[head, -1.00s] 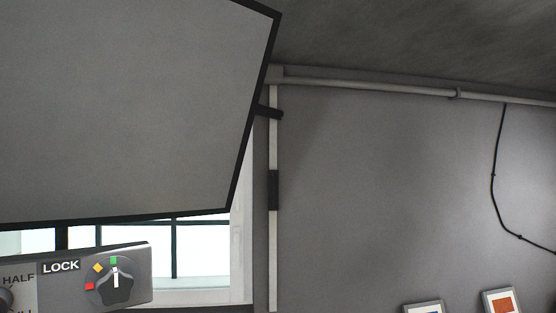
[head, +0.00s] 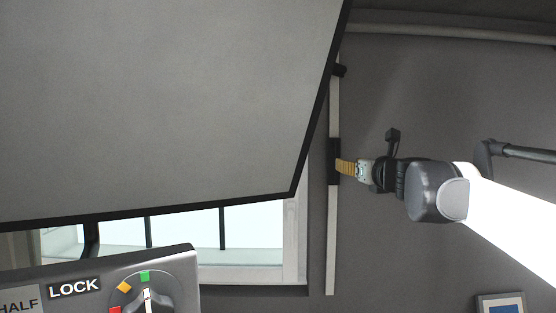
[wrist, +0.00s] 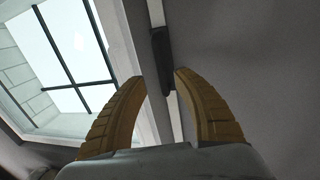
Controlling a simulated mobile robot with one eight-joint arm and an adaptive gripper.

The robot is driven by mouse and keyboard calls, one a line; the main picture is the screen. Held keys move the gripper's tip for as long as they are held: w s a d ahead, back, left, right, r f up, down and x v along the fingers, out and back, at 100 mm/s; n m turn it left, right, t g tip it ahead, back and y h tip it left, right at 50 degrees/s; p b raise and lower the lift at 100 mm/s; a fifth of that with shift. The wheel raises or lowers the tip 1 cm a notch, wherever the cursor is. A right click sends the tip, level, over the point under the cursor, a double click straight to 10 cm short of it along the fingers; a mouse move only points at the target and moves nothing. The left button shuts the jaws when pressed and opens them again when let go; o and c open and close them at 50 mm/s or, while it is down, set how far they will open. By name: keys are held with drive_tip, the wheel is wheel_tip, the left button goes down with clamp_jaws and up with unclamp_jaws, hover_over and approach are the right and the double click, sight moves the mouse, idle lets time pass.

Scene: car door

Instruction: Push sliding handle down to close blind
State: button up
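The sliding handle (head: 333,162) is a black block on a thin white vertical rail (head: 332,235) beside the window. My gripper (head: 343,167) is right at the handle in the head view, reaching it from the right. In the wrist view my gripper (wrist: 160,75) is open, its two tan fingers spread. The black handle (wrist: 160,55) shows between and just beyond the fingertips; I cannot tell whether they touch it. The window (head: 245,240) shows uncovered glass with dark bars below a large grey panel; the window (wrist: 58,55) is also bare in the wrist view.
The large black-edged grey panel (head: 165,100) hides much of the left in the head view. A control box (head: 110,285) with a LOCK label and knob is at lower left. A framed picture (head: 500,303) is low on the right.

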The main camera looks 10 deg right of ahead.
sight(337, 179)
drive_tip(key=w, duration=0.3)
drive_tip(key=w+p, duration=0.1)
drive_tip(key=w, duration=0.5)
drive_tip(key=shift+f, duration=0.3)
drive_tip(key=shift+s+r, duration=0.1)
drive_tip(key=shift+s, duration=0.05)
drive_tip(key=c, duration=0.3)
clamp_jaws()
